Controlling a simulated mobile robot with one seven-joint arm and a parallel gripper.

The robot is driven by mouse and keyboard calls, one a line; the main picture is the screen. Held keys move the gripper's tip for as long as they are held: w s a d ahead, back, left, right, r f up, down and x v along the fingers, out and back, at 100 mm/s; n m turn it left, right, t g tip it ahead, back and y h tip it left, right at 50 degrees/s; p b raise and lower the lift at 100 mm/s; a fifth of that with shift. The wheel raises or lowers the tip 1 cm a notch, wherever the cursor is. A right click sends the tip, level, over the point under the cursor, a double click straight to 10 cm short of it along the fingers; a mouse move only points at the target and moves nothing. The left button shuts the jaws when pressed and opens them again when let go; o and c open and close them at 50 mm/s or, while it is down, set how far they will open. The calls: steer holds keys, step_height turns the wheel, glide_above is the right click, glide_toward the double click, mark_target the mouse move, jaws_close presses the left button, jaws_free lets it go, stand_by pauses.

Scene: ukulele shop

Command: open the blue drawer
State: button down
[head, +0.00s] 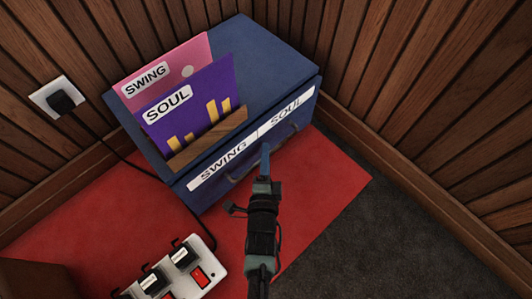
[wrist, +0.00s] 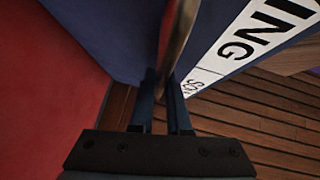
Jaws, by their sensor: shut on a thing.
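The blue drawer (head: 215,190) is the front of a low blue cabinet in the corner. Its front carries white labels reading SWING and SOUL, and it looks flush with the cabinet, with no clear gap. A grey metal bar handle (head: 293,134) runs along the front below the labels; it also shows in the wrist view (wrist: 180,35). My gripper (head: 265,152) is at the middle of the handle. In the wrist view its fingers (wrist: 168,90) are shut on the bar. My fingers hide the middle of the handle.
Pink and purple record sleeves (head: 185,105) stand behind a wooden strip on the cabinet top. A red mat (head: 335,175) lies in front. A white power strip (head: 195,265) sits at lower left, its cord running beside the cabinet. Wood-panelled walls enclose the corner; dark carpet is clear at right.

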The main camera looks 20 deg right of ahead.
steer(key=shift+s, duration=0.15)
stand_by(0.8)
steer(key=s+d+p, duration=0.4)
steer(key=s, duration=0.7)
steer(key=s+d+p, duration=0.4)
steer(key=s, duration=0.7)
steer(key=shift+s+d+p, duration=0.15)
steer(key=shift+s+p, duration=0.1)
steer(key=shift+p, duration=0.05)
steer(key=c, duration=0.9)
jaws_free()
steer(key=p+v, duration=0.4)
steer(key=v, duration=0.9)
